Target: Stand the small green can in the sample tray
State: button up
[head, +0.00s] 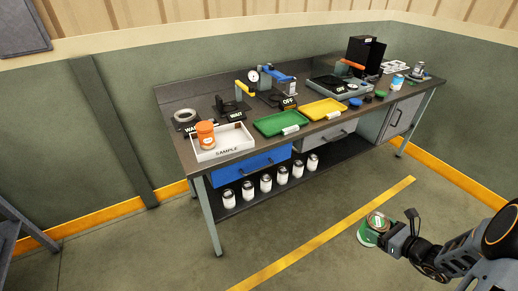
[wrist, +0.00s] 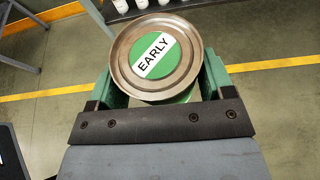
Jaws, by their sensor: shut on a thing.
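My gripper (head: 389,236) is shut on a small green can (head: 377,221) at the lower right of the head view, held over the floor and away from the bench. In the wrist view the can (wrist: 150,94) sits between the jaws, its metal lid facing the camera with a green label reading EARLY. The white sample tray (head: 225,153) stands on the left front of the bench top, marked SAMPLE.
The workbench (head: 205,100) carries a green tray (head: 270,125), a yellow tray (head: 318,106), and several devices behind them. Several white cans stand on the lower shelf. Open floor with a yellow line (head: 330,236) lies between my gripper and the bench.

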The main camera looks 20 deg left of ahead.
aim_at(235, 139)
jog(key=k, duration=0.1)
jog(key=u, duration=1.2)
